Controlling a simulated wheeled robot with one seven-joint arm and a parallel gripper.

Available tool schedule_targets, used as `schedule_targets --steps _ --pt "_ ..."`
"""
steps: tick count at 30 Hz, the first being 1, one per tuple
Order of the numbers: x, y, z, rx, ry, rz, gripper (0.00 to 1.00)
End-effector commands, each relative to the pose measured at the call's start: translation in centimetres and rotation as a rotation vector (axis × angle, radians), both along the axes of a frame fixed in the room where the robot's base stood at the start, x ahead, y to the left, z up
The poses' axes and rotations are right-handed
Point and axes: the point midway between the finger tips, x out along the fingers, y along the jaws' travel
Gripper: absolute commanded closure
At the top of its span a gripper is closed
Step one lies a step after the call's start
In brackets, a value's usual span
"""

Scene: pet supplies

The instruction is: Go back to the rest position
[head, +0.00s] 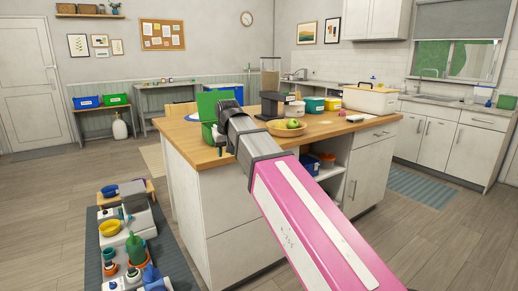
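My arm reaches from the lower right over the wooden-topped island (190,150), with a pink link and a grey wrist. My gripper (219,140) is at its far end, near the island's left part. It is small, dark and partly hidden by the wrist, so I cannot tell whether its fingers are open or shut. A green container (212,103) with a raised panel stands right behind and beside the gripper. I cannot tell whether they touch.
A wooden bowl with a green fruit (287,128), a dark machine (272,104), several tubs and a cream box (370,98) stand on the island. Low units with bottles and a yellow bowl (110,228) stand at lower left. Open floor lies left and right.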

Motion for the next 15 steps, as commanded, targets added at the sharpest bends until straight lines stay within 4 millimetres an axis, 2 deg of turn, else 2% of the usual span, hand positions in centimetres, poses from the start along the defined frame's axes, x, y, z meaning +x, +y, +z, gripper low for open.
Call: schedule_targets --steps 1,3,9,15 --pt "0.0 -1.5 -2.0 -0.007 0.014 -0.017 0.62" --pt "0.3 -3.3 -4.7 -0.014 0.030 -0.039 0.62" --pt "0.4 -8.9 -12.1 -0.031 0.079 -0.105 0.62" --pt "-0.7 -14.4 -19.1 -0.045 0.128 -0.168 0.62"
